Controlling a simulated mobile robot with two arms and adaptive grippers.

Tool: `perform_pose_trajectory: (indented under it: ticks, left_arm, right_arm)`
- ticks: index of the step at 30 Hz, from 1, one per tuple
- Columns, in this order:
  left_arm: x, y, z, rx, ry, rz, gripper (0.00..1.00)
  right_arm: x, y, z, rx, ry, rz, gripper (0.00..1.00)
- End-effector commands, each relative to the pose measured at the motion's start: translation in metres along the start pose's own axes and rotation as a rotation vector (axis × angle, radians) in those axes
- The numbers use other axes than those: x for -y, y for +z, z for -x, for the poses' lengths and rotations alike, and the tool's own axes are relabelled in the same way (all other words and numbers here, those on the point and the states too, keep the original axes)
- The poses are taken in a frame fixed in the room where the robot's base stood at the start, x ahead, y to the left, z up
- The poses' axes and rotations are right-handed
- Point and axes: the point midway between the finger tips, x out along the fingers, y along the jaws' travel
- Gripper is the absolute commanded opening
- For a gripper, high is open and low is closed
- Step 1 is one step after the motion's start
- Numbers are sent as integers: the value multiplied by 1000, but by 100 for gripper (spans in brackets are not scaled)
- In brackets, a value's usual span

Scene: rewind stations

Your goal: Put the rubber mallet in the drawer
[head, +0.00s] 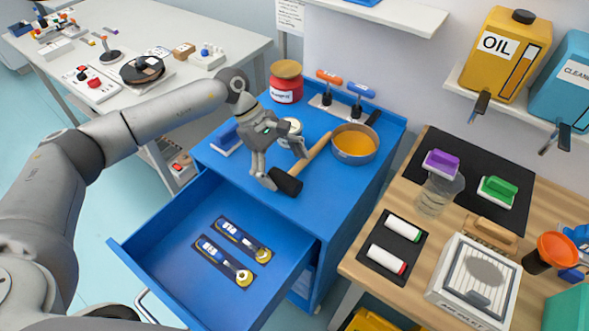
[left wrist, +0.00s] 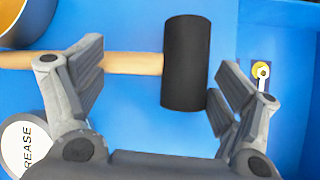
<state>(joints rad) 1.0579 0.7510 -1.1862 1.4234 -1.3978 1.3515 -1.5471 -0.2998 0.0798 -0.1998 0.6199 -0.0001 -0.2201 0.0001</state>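The rubber mallet, with a black head (head: 285,182) and a wooden handle (head: 316,152), lies on the blue cabinet top near its front edge. The mallet head also shows in the left wrist view (left wrist: 185,62). My left gripper (head: 284,165) is open over the mallet. In the left wrist view its fingers (left wrist: 160,85) are apart, one by the handle and one to the right of the head, with nothing clamped. The blue drawer (head: 180,259) below is pulled open. My right gripper is not in view.
Two dark labelled inserts with tools (head: 242,239) lie in the drawer, with bare floor around them. An orange-filled pan (head: 355,144), a grease can (head: 289,130) and a red jar (head: 286,90) stand near the mallet. A wooden bench (head: 360,260) is at right.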

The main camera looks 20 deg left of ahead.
Motion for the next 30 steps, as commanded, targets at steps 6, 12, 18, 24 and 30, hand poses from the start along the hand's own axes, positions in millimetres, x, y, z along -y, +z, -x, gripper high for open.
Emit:
perform_pose_trajectory:
  ticks: [6, 12, 18, 24, 30]
  left_arm:
    - [0, 0, 0, 0, 1, -1, 52]
    - [0, 0, 0, 0, 0, -1, 27]
    - [1, 0, -2, -1, -4, 0, 6]
    - [1, 0, -2, 0, -5, 0, 1]
    - [1, 2, 2, 0, -7, -1, 1]
  right_arm:
    - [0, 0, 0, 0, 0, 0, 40]
    - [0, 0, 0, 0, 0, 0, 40]
    - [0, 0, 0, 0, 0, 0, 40]
    - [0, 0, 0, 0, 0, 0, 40]
    - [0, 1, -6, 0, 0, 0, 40]
